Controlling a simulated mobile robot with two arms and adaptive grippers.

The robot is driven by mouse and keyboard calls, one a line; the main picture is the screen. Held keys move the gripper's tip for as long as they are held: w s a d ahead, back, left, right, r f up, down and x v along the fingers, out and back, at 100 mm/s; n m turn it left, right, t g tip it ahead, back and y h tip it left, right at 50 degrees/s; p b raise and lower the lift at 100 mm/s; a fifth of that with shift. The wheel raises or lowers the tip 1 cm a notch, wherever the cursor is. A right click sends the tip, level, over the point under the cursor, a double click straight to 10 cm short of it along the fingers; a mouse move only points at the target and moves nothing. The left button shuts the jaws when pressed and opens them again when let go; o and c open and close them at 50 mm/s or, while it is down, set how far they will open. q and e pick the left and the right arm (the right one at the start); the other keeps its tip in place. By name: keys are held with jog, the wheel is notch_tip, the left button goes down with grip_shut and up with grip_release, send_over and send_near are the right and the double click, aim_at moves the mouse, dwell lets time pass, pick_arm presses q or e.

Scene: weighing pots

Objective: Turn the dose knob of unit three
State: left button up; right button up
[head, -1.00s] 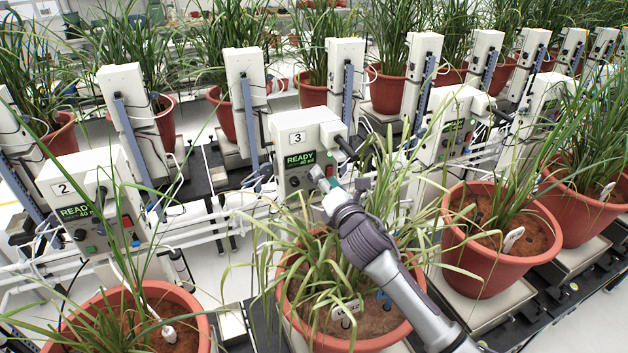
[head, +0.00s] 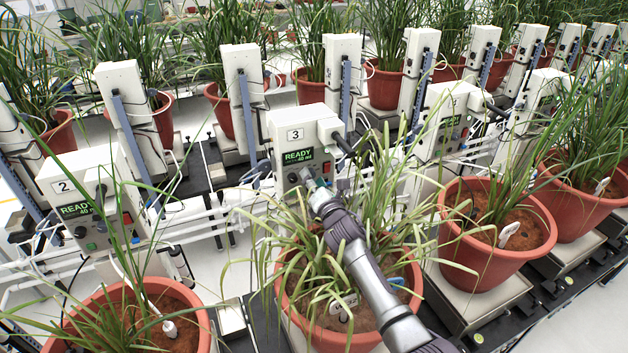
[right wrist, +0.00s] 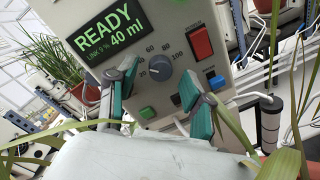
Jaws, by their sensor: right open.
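Unit three (head: 285,128) is a white box labelled 3 in the middle of the head view. Its green display reads READY, 40 ml. In the right wrist view its dark round dose knob (right wrist: 160,72) has a numbered scale around it. My right gripper (head: 317,192) is at the front panel, partly behind plant leaves. In the right wrist view the green-padded fingers of my right gripper (right wrist: 160,76) are open, one on each side of the knob, with visible gaps. The head view does not show the knob clearly. My left gripper is not in view.
A red switch (right wrist: 201,41), a blue button (right wrist: 216,82) and a green button (right wrist: 147,113) sit near the knob. A potted plant (head: 285,310) stands below my right arm, its leaves crossing around it. Unit two (head: 70,180) stands at the left.

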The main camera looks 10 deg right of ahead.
grip_shut()
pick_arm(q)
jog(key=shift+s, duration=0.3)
